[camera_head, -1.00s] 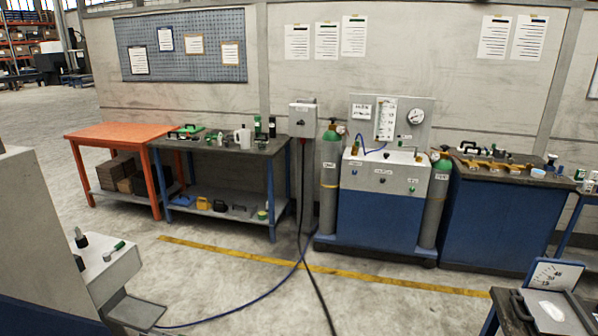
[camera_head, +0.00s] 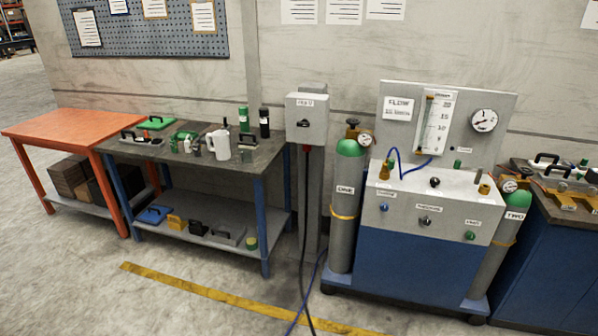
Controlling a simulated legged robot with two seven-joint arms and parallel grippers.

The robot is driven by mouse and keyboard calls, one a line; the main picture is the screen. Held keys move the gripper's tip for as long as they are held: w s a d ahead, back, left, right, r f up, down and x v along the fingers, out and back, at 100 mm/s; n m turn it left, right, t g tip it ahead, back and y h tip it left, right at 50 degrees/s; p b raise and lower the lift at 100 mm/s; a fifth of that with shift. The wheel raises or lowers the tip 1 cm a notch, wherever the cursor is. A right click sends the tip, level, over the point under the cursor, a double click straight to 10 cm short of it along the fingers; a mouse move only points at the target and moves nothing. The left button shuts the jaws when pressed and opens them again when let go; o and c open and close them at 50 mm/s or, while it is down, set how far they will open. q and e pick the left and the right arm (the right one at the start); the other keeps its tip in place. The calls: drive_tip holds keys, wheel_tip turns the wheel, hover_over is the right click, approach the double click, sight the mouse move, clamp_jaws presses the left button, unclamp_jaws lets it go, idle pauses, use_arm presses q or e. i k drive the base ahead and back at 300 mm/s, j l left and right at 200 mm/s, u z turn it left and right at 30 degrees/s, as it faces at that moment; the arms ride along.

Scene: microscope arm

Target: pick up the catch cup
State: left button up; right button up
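A white jug-like cup with a handle (camera_head: 219,144) stands upright on the dark workbench (camera_head: 262,156). I cannot tell for sure whether it is the catch cup. Green items and small bottles lie close to its left, and a small dark item is by its right side. Neither of my grippers is in view.
An orange table (camera_head: 62,126) stands left of the workbench. A grey control box (camera_head: 306,120) on a post is at its right. Green-topped cylinders (camera_head: 347,200) flank a blue flow cabinet (camera_head: 420,255). The floor in front (camera_head: 90,270) is clear, apart from a hose and cable.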

sight(246, 156)
drive_tip(key=i+l+u, duration=0.1)
drive_tip(key=i+u, duration=0.15)
drive_tip(key=i, duration=0.2)
drive_tip(key=i+l+u, duration=0.2)
drive_tip(key=i, duration=0.25)
drive_tip(key=i+u, duration=0.1)
drive_tip(key=i, duration=0.3)
drive_tip(key=i+l+u, duration=0.15)
drive_tip(key=i, duration=0.3)
drive_tip(key=i+l+u, duration=0.1)
drive_tip(key=i, duration=0.3)
